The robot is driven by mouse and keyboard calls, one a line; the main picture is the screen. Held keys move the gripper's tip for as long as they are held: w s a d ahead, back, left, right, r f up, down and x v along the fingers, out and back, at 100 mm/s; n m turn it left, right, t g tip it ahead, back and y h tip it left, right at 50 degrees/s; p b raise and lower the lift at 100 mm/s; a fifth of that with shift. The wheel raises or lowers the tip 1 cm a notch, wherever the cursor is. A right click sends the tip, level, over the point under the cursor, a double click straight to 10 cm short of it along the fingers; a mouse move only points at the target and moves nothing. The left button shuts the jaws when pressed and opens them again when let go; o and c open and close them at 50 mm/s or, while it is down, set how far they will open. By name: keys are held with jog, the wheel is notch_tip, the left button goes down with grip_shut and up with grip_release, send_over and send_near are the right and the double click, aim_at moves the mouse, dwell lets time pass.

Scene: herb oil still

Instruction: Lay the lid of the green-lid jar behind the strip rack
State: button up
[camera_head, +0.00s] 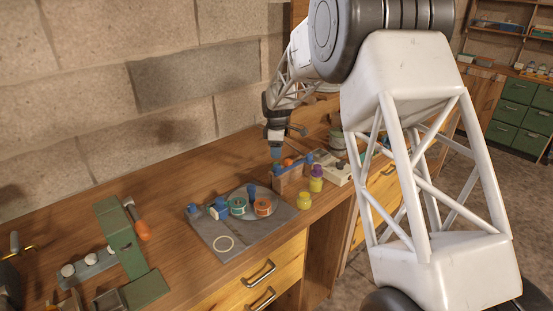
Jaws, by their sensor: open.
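My gripper (276,154) is small in the view, with blue tips pointing down over the bench. It is open, and I see nothing held in it. Just below and to its right is a small brown wooden rack (289,184) with blue and orange pieces at its top; it may be the strip rack. A yellow jar with a purple lid (317,172) stands to its right, and a yellow jar (304,201) stands in front. I cannot clearly pick out the green-lid jar; a greyish container with a greenish top (338,143) stands farther right, partly behind my arm.
A grey board (209,238) holds a round plate with a green reel (238,206) and an orange reel (263,206). A pale device (335,170) stands right of the jars. An orange-handled tool (141,228) lies left. The bench toward the block wall is clear.

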jog(key=shift+r, duration=2.6)
jog(key=shift+s+d+r, duration=0.1)
jog(key=s+d+r+m, duration=0.3)
jog(key=s+d+r, duration=0.2)
jog(key=s, duration=0.4)
jog(key=s+d+r+m+t, duration=0.1)
jog(key=s+d+r+m, duration=0.3)
jog(key=s, duration=0.5)
jog(key=s+d+r+m, duration=0.2)
jog(key=s+d+r, duration=0.3)
jog(key=s+d, duration=0.25)
jog(key=s+d+f+m, duration=0.1)
jog(key=s+d+m, duration=0.1)
jog(key=s, duration=0.9)
jog(key=s+d+f+m+t, duration=0.1)
jog(key=s+d+f+m, duration=0.1)
jog(key=s, duration=0.8)
jog(key=s+d+f+m, duration=0.1)
jog(key=s+d+m, duration=0.2)
jog(key=s, duration=0.8)
jog(key=shift+s+d+f+m, duration=0.3)
jog(key=shift+f+m, duration=0.05)
jog(key=shift+m, duration=0.65)
